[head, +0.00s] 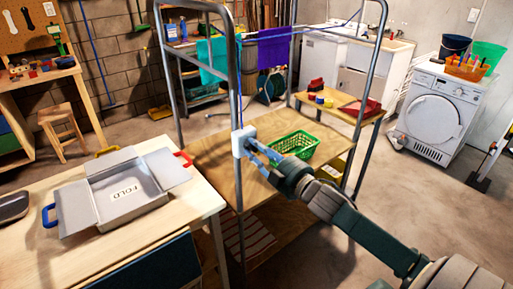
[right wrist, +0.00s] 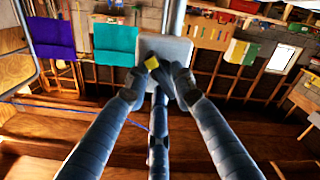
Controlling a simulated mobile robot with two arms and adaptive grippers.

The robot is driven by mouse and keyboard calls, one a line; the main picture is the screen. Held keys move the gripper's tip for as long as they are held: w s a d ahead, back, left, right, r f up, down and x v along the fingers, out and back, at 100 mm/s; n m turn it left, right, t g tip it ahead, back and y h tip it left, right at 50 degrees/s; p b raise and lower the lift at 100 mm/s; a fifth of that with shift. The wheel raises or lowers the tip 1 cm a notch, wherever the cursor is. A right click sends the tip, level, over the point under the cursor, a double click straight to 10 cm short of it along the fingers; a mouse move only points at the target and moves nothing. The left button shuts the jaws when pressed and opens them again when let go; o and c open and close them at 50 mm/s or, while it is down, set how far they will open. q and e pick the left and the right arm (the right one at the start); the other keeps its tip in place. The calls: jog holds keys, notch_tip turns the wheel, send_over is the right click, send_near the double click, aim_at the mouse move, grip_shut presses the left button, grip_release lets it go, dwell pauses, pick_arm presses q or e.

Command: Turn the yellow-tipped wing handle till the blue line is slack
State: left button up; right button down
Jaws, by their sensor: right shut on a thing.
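A pale box (head: 238,142) is fixed to the grey metal post of the rack; it also shows in the right wrist view (right wrist: 180,50). The wing handle is at its face, with its yellow tip (right wrist: 152,63) showing between my fingers. The rest of the handle is mostly hidden by them. My right gripper (head: 253,145) reaches in from the lower right and is shut on the handle, seen closely in the right wrist view (right wrist: 158,76). A blue line (head: 295,32) runs along the top of the rack, with cloths hanging near it. My left gripper is out of view.
A green basket (head: 292,147) stands on the rack's wooden shelf, below and behind my right gripper. A teal cloth (head: 212,60) and a purple cloth (head: 273,48) hang above. A table with a grey folding board (head: 125,205) is at left. Open floor lies at right.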

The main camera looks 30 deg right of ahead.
jog(key=shift+w+d+r+n+p, duration=0.1)
jog(key=shift+r+n+p, duration=0.1)
jog(key=shift+n, duration=0.95)
jog(key=shift+d+r+n+p, duration=0.1)
jog(key=shift+r+n+p, duration=0.1)
jog(key=shift+n, duration=0.95)
jog(key=shift+r, duration=0.1)
jog(key=c, duration=1.6)
grip_release()
jog(key=shift+c, duration=0.2)
jog(key=shift+a+f, duration=0.1)
jog(key=shift+f, duration=0.1)
jog(key=shift+s+f, duration=0.2)
jog(key=shift+s, duration=0.2)
jog(key=s, duration=1.1)
jog(key=shift+d+r, duration=0.15)
jog(key=shift+d, duration=0.3)
